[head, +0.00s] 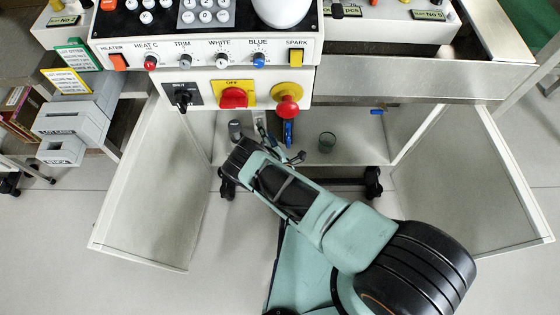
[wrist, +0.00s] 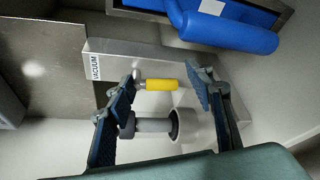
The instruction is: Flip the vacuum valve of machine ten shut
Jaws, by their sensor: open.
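In the wrist view, a lever with a yellow sleeve (wrist: 161,84) lies level beside a plate with a VACUUM label (wrist: 95,66). A grey pipe fitting with dark ends (wrist: 153,125) sits just below it. My gripper (wrist: 166,76) is open, with one blue-padded finger on each side of the yellow sleeve. The left finger is close to the lever's metal stem; I cannot tell whether they touch. In the head view, my gripper (head: 283,155) reaches into the open cabinet under the machine. The yellow lever cannot be made out there.
A thick blue handle (wrist: 230,32) is above the fingers in the wrist view. The cabinet's left door (head: 150,195) and right door (head: 470,185) stand open. A dark glass (head: 327,141) stands inside. A red knob (head: 287,106) juts from the panel above my gripper.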

